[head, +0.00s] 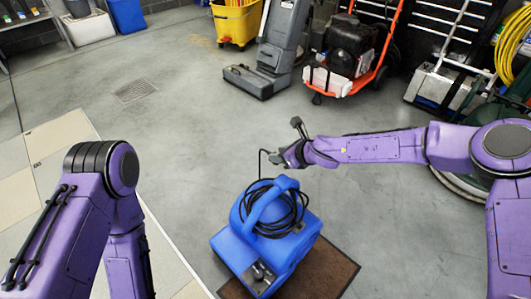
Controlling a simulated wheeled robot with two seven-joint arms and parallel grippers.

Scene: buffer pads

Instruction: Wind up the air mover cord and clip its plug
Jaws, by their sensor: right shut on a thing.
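The blue air mover (250,253) stands on a brown mat (333,270) at the lower middle of the head view. Its black cord (293,222) lies in several loops around the blue handle (272,198) on top. One end of the cord rises from the loops to my right gripper (278,155). The right gripper is above and just behind the air mover, shut on the cord's end. The plug is too small to make out there. My left arm shows at the left, but its gripper is out of view.
A yellow bucket (236,22), a grey floor machine (283,45) and an orange-framed machine (352,60) stand along the back. A drawer cabinet (448,30) and yellow hose (508,45) are at back right. The grey floor left of and behind the air mover is clear.

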